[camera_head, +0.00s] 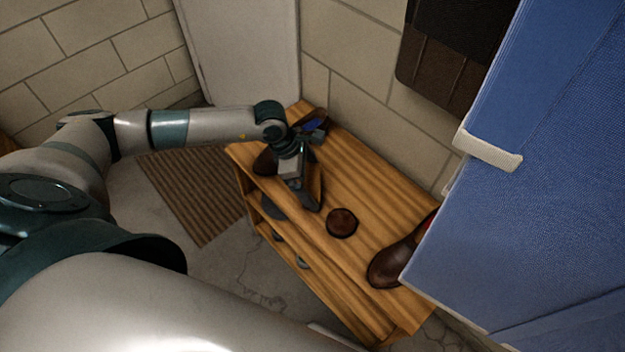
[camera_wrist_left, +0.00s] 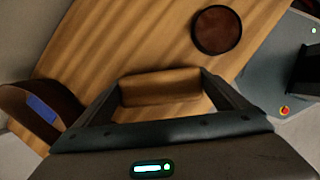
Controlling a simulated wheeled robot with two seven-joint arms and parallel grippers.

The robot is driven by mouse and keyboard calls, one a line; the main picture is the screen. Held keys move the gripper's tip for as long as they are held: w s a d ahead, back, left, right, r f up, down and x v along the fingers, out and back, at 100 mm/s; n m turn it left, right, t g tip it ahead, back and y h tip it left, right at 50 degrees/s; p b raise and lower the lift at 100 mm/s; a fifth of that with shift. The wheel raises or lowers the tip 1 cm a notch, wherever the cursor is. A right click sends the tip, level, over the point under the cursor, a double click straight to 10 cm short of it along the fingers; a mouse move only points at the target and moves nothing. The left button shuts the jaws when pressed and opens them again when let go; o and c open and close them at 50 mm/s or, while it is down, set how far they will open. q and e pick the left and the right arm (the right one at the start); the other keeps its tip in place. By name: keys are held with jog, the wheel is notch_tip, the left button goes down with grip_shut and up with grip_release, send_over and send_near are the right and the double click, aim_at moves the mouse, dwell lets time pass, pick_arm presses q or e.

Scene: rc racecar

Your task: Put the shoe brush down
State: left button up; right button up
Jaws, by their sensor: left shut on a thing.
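The shoe brush (camera_wrist_left: 160,88), a brown wooden block, sits between the two fingers of my left gripper (camera_wrist_left: 163,84) in the left wrist view. The gripper is shut on it. In the head view my left gripper (camera_head: 308,200) points down over the wooden bench top (camera_head: 368,185), left of the round tin. The brush is hidden or too dark to make out there. I cannot tell whether the brush touches the bench. My right gripper is in neither view.
A round dark brown tin (camera_head: 341,222) lies on the bench; it also shows in the left wrist view (camera_wrist_left: 216,29). A brown shoe (camera_head: 392,264) stands at the right end. A shoe with blue lining (camera_wrist_left: 40,106) is left of the gripper. Blue fabric (camera_head: 555,150) hangs at right.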

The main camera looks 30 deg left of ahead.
pick_arm(q)
jog(key=shift+f, duration=0.1)
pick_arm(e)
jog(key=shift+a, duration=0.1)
pick_arm(q)
jog(key=o, duration=0.5)
jog(key=shift+o, duration=0.6)
jog(key=shift+a+r, duration=0.1)
jog(key=shift+r, duration=0.2)
jog(key=b+v, duration=0.1)
jog(key=v, duration=1)
jog(key=shift+r, duration=0.3)
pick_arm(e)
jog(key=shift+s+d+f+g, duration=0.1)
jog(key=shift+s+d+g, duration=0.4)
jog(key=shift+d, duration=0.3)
